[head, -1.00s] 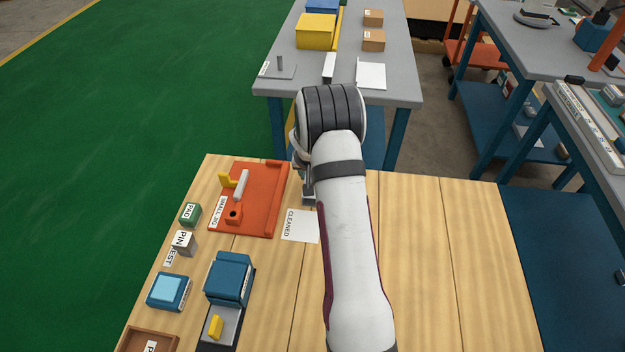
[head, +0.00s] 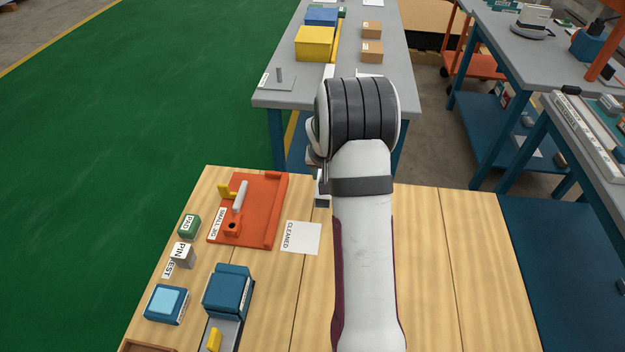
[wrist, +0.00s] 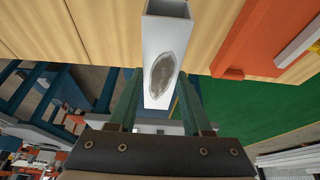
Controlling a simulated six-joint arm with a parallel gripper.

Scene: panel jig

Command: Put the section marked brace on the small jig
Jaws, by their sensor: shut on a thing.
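My gripper (wrist: 160,82) is shut on a pale grey square-tube section (wrist: 165,40) with a dark oval smudge on its face. No brace mark shows on the side in view. In the head view my arm hides most of the gripper, and a small part of what seems to be the held section (head: 322,195) shows at its left. The orange small jig (head: 262,215) lies on the wooden table, left of my gripper and apart from it. It has a yellow clamp piece, a pale bar and a raised orange block. The jig also shows in the wrist view (wrist: 255,45).
A white sheet marked CLEANED (head: 302,238) lies right of the jig. A green PAD block (head: 189,226), a grey PIN block (head: 184,256) and blue blocks (head: 228,290) stand at left and front. A grey table (head: 290,90) stands beyond. The wooden table's right side is clear.

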